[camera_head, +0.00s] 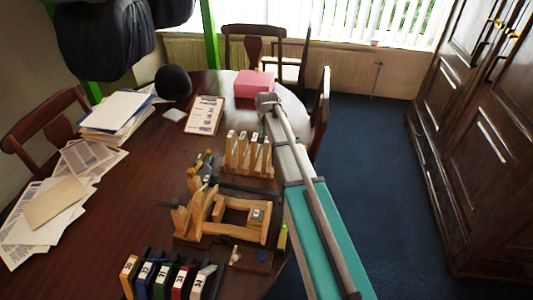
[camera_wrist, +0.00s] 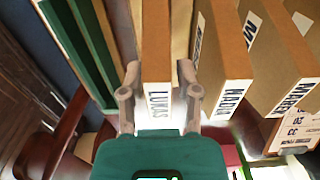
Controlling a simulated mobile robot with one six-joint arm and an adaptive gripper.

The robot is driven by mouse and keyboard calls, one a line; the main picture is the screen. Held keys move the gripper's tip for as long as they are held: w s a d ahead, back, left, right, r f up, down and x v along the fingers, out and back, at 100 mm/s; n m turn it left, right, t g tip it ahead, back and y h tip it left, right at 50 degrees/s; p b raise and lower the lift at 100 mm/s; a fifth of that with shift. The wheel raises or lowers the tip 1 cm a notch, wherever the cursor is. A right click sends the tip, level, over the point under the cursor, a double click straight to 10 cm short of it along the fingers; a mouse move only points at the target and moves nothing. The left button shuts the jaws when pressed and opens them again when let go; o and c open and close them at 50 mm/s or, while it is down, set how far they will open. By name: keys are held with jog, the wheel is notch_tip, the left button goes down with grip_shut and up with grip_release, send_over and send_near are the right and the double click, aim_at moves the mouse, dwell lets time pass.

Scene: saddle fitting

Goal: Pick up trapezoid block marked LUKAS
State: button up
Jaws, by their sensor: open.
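The trapezoid block marked LUKAS (camera_wrist: 156,45) is a tan wooden block with a white label on its end, in the middle of the wrist view. My gripper (camera_wrist: 158,78) is open, with one finger on each side of this block near its labelled end. I cannot tell whether the fingers touch it. In the head view a row of upright tan blocks (camera_head: 247,155) stands on the table, but which is LUKAS is too small to tell. The fingers are not clear there.
On the wooden table (camera_head: 130,205) are a wooden frame fixture (camera_head: 225,215), several coloured label blocks (camera_head: 165,280), papers (camera_head: 50,210), a clipboard (camera_head: 205,115) and a pink box (camera_head: 253,84). Chairs surround the table. A dark cabinet (camera_head: 480,130) stands right, with clear blue floor (camera_head: 370,150) between.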

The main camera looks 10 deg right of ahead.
grip_shut()
jog(key=shift+r, duration=0.15)
dwell(0.4)
notch_tip(320, 180, up, 2)
jog(key=p, duration=0.2)
jog(key=shift+r+p, duration=0.25)
jog(key=shift+p, duration=0.15)
jog(key=s+r+p, duration=1)
jog(key=s, duration=0.4)
jog(key=shift+d, duration=0.2)
jog(key=shift+r, duration=0.1)
